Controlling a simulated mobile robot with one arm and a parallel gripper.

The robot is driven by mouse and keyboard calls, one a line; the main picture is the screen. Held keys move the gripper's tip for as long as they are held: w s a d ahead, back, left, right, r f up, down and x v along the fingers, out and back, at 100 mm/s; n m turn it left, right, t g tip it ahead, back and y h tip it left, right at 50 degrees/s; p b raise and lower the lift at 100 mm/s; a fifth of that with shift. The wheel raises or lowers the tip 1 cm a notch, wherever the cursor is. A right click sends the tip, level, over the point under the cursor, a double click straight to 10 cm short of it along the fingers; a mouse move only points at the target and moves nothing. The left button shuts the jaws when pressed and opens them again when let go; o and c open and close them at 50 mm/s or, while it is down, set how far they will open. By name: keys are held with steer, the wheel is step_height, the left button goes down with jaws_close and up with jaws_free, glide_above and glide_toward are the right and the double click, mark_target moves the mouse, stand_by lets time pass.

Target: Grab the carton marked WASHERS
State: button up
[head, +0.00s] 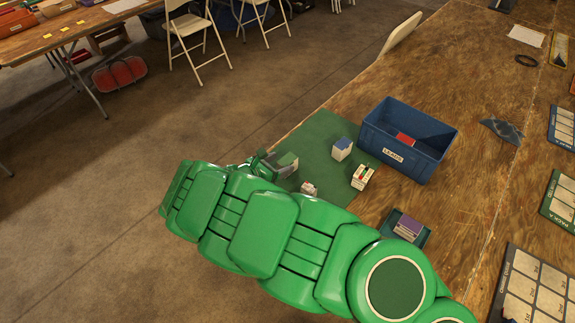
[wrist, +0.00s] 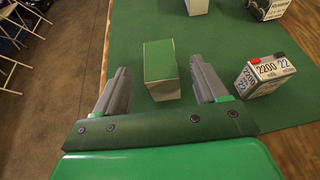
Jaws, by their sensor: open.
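No marking that reads WASHERS is legible in either view. In the wrist view a small carton (wrist: 160,65) with a green top and a tan near side stands on the green mat. My gripper (wrist: 160,75) is open, with one finger to the left and one to the right of this carton, gaps showing on both sides. How far the fingertips are above the mat is hard to tell. In the head view the green carton (head: 288,160) is beside my gripper (head: 274,164), partly hidden by it.
A white box marked 2200 (wrist: 266,75) stands close right of my gripper. A blue-topped carton (head: 342,148) and a red-and-white box (head: 362,177) stand farther along the mat (head: 318,132).

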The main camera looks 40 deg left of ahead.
mark_target(291, 161)
steer(key=shift+x, duration=0.75)
steer(key=x, duration=0.4)
steer(key=shift+d+f, duration=0.15)
steer(key=shift+f, duration=0.3)
steer(key=shift+w+f, duration=0.1)
steer(key=shift+w, duration=0.3)
steer(key=c, duration=1.1)
